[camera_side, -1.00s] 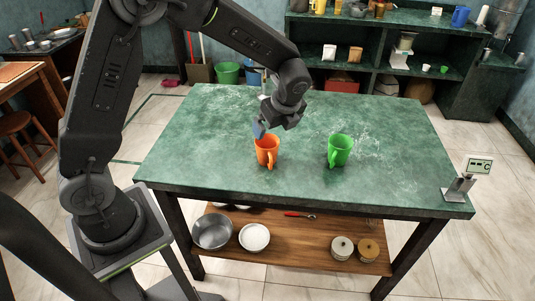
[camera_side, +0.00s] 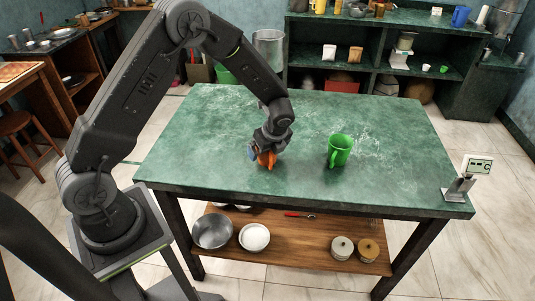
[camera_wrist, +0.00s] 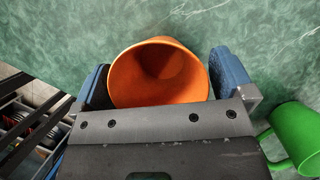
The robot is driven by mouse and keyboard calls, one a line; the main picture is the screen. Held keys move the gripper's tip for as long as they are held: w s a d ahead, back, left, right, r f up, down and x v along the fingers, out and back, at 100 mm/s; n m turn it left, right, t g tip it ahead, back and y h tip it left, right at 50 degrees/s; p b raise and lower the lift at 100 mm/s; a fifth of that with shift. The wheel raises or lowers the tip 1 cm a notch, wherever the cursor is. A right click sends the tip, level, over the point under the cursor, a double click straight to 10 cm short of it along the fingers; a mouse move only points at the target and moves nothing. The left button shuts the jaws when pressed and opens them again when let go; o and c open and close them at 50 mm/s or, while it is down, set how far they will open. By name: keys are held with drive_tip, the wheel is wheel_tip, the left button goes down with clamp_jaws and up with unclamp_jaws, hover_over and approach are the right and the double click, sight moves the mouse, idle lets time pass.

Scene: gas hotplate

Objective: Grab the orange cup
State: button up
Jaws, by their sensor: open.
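The orange cup (camera_side: 268,161) stands on the green tabletop, mostly hidden behind my gripper in the side view. In the wrist view the orange cup (camera_wrist: 160,75) shows its open mouth between my two blue finger pads. My gripper (camera_wrist: 160,80) is open, with one pad on each side of the cup. The left pad is close to the cup wall, and a small gap shows at the right pad. I cannot tell whether either pad touches it. In the side view my gripper (camera_side: 264,153) is low over the table at the cup.
A green cup (camera_side: 340,150) stands on the table to the right of the orange cup; it also shows at the right edge of the wrist view (camera_wrist: 293,137). A small display stand (camera_side: 462,187) is at the table's right corner. The rest of the green tabletop (camera_side: 400,130) is clear.

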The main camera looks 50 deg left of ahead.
drive_tip(key=shift+f, duration=0.1)
drive_tip(key=c, duration=0.9)
